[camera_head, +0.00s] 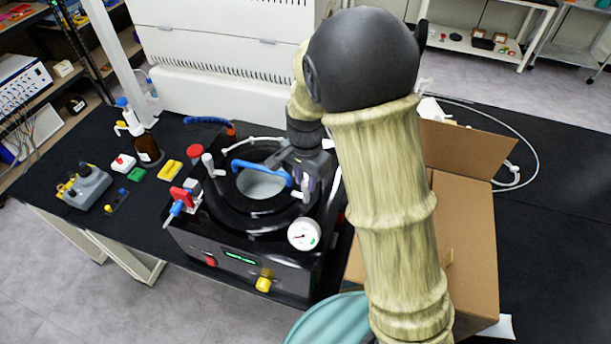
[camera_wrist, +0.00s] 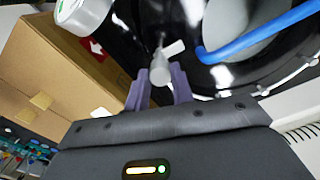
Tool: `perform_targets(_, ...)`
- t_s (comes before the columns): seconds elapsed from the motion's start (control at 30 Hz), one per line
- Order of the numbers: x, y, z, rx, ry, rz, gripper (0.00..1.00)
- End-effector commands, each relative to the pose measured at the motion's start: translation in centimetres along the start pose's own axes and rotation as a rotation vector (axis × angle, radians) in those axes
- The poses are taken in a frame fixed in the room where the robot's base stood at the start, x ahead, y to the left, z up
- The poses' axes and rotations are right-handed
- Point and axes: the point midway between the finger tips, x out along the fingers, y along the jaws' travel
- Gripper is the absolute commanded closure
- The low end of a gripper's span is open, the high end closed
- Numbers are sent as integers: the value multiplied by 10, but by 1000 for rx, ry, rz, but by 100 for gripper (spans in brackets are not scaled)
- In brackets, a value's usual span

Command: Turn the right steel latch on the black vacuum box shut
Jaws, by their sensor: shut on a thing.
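The black vacuum box (camera_head: 240,222) stands on the dark bench, with a round opening and a blue curved handle (camera_head: 262,168) across its top. The right steel latch (camera_wrist: 160,66) shows in the wrist view as a pale knob with a short arm beside the round opening. My gripper (camera_wrist: 160,92) has its two purple-grey fingers on either side of the knob, shut on it. In the head view my gripper (camera_head: 308,180) is at the right side of the box top, and my arm partly hides that area. A second steel latch (camera_head: 210,164) is at the left of the lid.
A pressure gauge (camera_head: 304,234) sits at the box's front right corner. An open cardboard box (camera_head: 468,235) stands close on the right, partly behind my arm. A red valve (camera_head: 180,196) is at the left.

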Motion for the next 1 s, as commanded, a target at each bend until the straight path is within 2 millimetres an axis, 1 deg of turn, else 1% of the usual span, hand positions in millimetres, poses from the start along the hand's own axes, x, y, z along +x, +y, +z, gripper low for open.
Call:
perform_targets(0.03,-4,-2,-2,27,6,-8,99)
perform_targets(0.3,-3,-2,-2,117,6,-8,99)
perform_targets(0.73,-3,-2,-2,130,6,-9,99)
perform_targets(0.77,-3,-2,-2,130,6,-9,74)
perform_targets(0.8,-3,-2,-2,130,5,-8,67)
perform_targets(0.87,-2,-2,-2,130,5,-7,55)
perform_targets(1.0,-1,-1,-1,129,3,-4,55)
